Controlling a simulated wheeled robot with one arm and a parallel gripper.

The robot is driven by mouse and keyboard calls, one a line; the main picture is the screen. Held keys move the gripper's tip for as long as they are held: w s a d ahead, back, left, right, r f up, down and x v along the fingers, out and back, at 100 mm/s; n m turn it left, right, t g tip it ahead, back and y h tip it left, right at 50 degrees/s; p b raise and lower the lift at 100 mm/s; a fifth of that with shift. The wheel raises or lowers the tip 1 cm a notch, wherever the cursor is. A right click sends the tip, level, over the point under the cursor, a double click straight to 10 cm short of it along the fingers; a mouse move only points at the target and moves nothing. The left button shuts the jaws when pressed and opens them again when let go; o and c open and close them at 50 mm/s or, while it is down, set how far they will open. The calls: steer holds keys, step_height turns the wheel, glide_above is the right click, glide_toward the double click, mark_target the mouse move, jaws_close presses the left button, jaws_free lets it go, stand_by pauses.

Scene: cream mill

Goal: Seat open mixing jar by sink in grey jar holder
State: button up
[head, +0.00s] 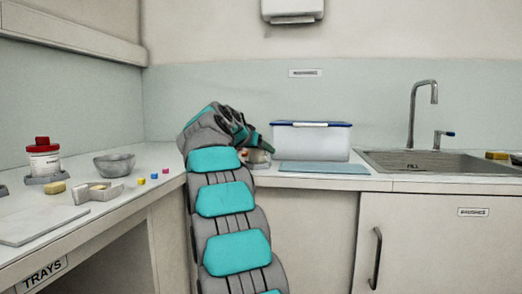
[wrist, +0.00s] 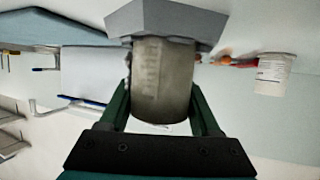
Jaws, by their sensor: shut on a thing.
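The mixing jar (wrist: 163,85) is a dull grey-beige cylinder, seen upside down in the wrist view. My gripper (wrist: 163,105) is shut on its sides with two dark green fingers. The grey jar holder (wrist: 165,18) is an angular block right at the jar's base end, and its edge meets or overlaps that end. I cannot tell whether the jar is fully down in it. In the head view my gripper (head: 250,145) is at the back counter, left of the lidded bin, and the jar (head: 259,156) shows only partly beside it.
A clear bin (head: 310,142) with a blue lid stands right of my gripper, behind a blue mat (head: 324,168). The sink (head: 430,162) is farther right. A white labelled tub (wrist: 274,75) stands near the holder. The left counter holds a red-lidded jar (head: 43,158) and a bowl (head: 114,165).

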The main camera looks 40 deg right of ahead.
steer(key=o, duration=1.4)
steer(key=v, duration=0.8)
steer(key=shift+r+b, duration=0.1)
steer(key=shift+b, duration=0.3)
